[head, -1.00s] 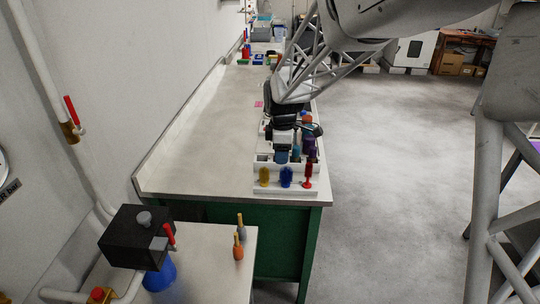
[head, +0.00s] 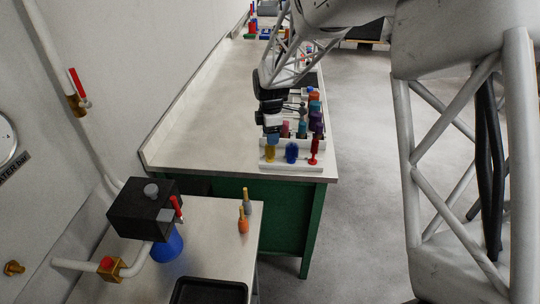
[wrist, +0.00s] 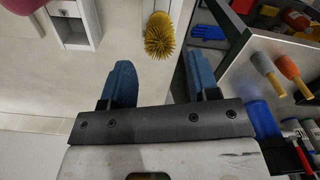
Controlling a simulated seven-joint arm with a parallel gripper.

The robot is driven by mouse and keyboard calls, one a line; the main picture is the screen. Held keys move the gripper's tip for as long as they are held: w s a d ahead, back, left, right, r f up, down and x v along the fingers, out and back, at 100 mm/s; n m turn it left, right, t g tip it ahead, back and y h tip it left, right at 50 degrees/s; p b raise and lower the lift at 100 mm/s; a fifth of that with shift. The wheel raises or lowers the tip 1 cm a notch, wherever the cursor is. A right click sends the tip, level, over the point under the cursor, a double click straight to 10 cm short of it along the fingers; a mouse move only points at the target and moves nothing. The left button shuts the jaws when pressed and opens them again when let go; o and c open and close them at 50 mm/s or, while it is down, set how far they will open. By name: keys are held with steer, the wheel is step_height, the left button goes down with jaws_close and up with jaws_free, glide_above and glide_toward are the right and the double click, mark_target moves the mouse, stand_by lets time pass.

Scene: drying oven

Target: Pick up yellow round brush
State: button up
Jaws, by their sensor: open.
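The yellow round brush (head: 270,154) hangs at the left of the front row of a white rack (head: 292,167) on the long bench. In the wrist view its bristly yellow head (wrist: 160,38) shows just beyond my fingertips, in the gap between them. My gripper (head: 272,139) is close above and beside the brush in the head view. In the wrist view my gripper (wrist: 158,70) has its two blue fingers wide apart, with nothing between them. I cannot tell exactly how far the fingertips are from the brush.
A blue brush (head: 291,153) and a red brush (head: 314,150) hang to the right in the same row. Several coloured items stand behind them. The bench's left side is clear.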

mark_target(270, 149)
steer(key=shift+f, duration=0.9)
steer(key=shift+f, duration=2.55)
steer(key=c, duration=1)
steer(key=shift+r, duration=0.15)
